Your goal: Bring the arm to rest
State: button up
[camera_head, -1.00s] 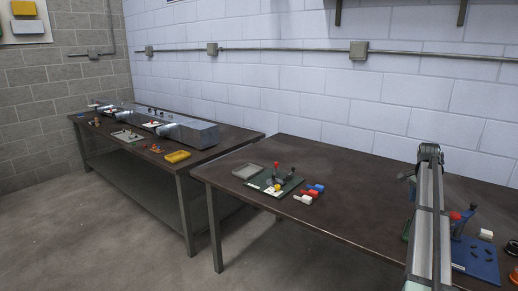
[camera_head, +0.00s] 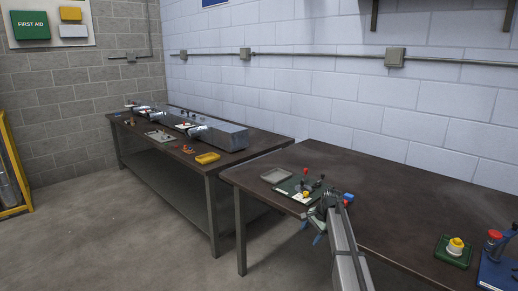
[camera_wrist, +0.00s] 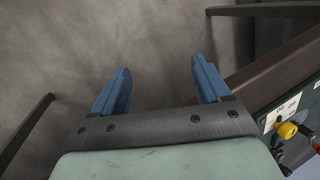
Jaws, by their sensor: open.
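My gripper (camera_head: 314,226) is at the front edge of the near table (camera_head: 400,215) in the head view, with blue fingers pointing down and out past the edge. In the wrist view, the two blue fingers (camera_wrist: 160,90) stand apart with nothing between them, over bare grey floor. The table's edge and a corner of a green board (camera_wrist: 270,112) with a yellow knob lie to the right of the fingers there. My arm hides part of the table front and some of the small parts by the green board.
The green board (camera_head: 290,187) with a red-topped lever and a grey tray (camera_head: 275,175) sit close behind my gripper. A green box with a yellow button (camera_head: 455,248) and a blue plate (camera_head: 497,273) are at the right. A long bench (camera_head: 165,150) stands left. The floor (camera_head: 130,235) is clear.

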jog(key=s+a+f+n, duration=0.1)
jog(key=s+a+f, duration=0.3)
jog(key=a+f, duration=0.3)
jog(key=s+d+f+n+g+h, duration=0.1)
jog(key=s+f+n+g, duration=0.3)
jog(key=s+f, duration=1.8)
jog(key=s+f+n+g, duration=0.1)
jog(key=s+f+n, duration=0.1)
jog(key=s, duration=1)
jog(key=s+d+f+n+g+h, duration=0.1)
jog(key=s+f, duration=0.4)
jog(key=s, duration=0.8)
jog(key=s+f+n+g+h, duration=0.1)
jog(key=s+f+n+g, duration=0.2)
jog(key=s, duration=0.9)
jog(key=shift+s+d+f, duration=0.2)
jog(key=shift+d+f, duration=0.1)
jog(key=shift+f, duration=0.3)
